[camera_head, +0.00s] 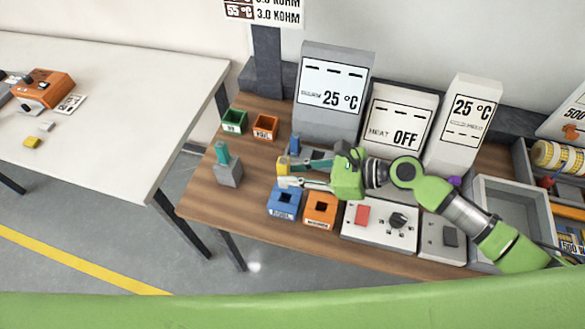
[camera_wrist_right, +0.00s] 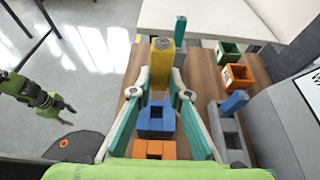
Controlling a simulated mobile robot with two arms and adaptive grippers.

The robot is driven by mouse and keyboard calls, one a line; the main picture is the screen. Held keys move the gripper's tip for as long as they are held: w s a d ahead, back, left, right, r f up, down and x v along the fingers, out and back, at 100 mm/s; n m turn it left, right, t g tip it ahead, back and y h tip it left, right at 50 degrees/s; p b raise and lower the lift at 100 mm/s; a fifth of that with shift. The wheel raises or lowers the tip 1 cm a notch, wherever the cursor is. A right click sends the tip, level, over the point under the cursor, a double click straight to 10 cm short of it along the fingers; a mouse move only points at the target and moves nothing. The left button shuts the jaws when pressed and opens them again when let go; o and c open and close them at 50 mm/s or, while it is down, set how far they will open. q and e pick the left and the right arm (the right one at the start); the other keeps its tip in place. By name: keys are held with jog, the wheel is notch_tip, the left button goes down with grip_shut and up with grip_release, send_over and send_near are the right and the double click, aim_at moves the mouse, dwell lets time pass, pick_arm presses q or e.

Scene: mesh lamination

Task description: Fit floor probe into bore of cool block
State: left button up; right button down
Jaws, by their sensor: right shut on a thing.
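My right gripper (camera_head: 287,171) is shut on a yellow probe (camera_head: 283,165), which also shows upright between the fingertips in the right wrist view (camera_wrist_right: 162,62). A blue block (camera_head: 284,201) with a dark square bore in its top stands in front of and below the gripper. It also shows between the fingers in the wrist view (camera_wrist_right: 156,121). The probe appears above the table, apart from the blue block's bore. The blue block's label is too small to read surely. My left gripper (camera_wrist_right: 58,104) shows small at the left of the wrist view; its jaws are unclear.
An orange block (camera_head: 321,209) with a bore stands right of the blue one. A grey block (camera_head: 229,174) holds a teal probe (camera_head: 221,153). A blue probe (camera_head: 295,142) stands behind the gripper. Green (camera_head: 234,121) and orange (camera_head: 265,127) bins sit at the back left. Display units line the back.

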dwell(0.3)
jog(key=shift+d+r+p, duration=0.1)
jog(key=shift+r+p, duration=0.05)
jog(key=shift+p, duration=0.4)
jog(key=shift+f+b, duration=2.1)
jog(key=shift+f, duration=0.9)
jog(key=shift+p, duration=0.9)
jog(key=shift+f+b, duration=1.85)
jog(key=shift+f, duration=0.8)
jog(key=c, duration=1.8)
grip_release()
jog(key=shift+c, duration=0.2)
jog(key=shift+s+f, duration=0.1)
jog(key=shift+d, duration=0.1)
